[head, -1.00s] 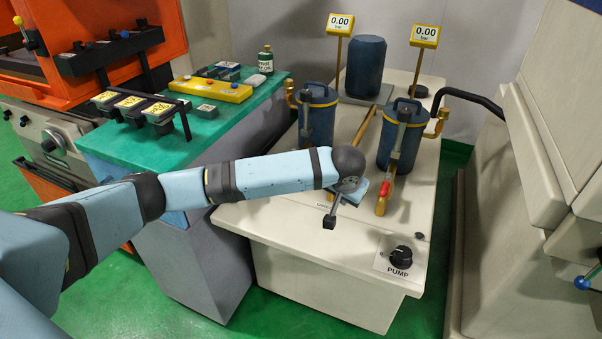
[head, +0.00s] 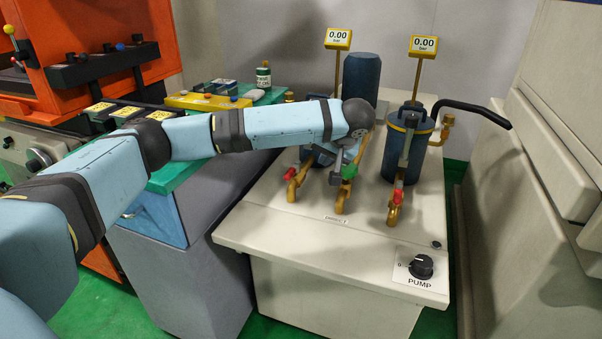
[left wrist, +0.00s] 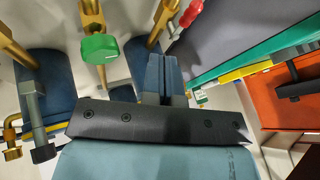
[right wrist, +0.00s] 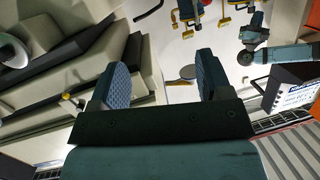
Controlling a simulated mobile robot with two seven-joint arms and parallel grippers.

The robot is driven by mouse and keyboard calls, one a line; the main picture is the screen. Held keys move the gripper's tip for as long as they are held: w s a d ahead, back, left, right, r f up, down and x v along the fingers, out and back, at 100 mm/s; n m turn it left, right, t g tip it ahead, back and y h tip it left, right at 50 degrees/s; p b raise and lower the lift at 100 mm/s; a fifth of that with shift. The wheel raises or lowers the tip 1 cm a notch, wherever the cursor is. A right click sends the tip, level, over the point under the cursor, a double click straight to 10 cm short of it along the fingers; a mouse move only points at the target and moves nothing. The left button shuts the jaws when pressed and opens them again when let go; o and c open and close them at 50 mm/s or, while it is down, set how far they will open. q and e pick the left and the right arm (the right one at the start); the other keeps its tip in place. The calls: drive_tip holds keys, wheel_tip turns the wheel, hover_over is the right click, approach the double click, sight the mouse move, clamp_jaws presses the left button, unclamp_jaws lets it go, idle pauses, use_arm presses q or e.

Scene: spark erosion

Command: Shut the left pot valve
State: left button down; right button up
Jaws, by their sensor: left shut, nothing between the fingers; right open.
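The left pot (head: 306,157) is dark blue and mostly hidden behind my left arm. Its valve has a red handle (head: 290,174) on a brass pipe in front of it; the red handle also shows at the top of the left wrist view (left wrist: 190,12). My left gripper (head: 324,155) is shut and empty, partly hidden by its own wrist in the head view. In the left wrist view its closed blue fingers (left wrist: 166,62) are just below the red handle, with no clear contact. I cannot tell whether the valve is open. My right gripper (right wrist: 162,78) is open and empty, away from the bench.
A green-handled valve (head: 349,171) stands close to the right of my left gripper. Further right are the right pot (head: 425,150) and its red-handled valve (head: 398,196). Both gauges (head: 338,38) read 0.00. The pump knob (head: 421,267) is at the front; the bench front is clear.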

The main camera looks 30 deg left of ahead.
sight(293, 173)
use_arm(q)
drive_tip(key=w+a+f+b, duration=0.1)
drive_tip(key=a+f+b, duration=0.3)
drive_tip(key=a+f, duration=0.5)
drive_tip(key=shift+w+b, duration=0.25)
drive_tip(key=shift+b, duration=0.1)
use_arm(e)
wheel_tip(293, 173, up, 7)
drive_tip(key=a+t+y, duration=0.3)
drive_tip(key=shift+r+t, duration=0.15)
drive_tip(key=shift+t, duration=0.15)
use_arm(q)
drive_tip(key=shift+r, duration=0.1)
use_arm(e)
drive_tip(key=shift+r, duration=0.1)
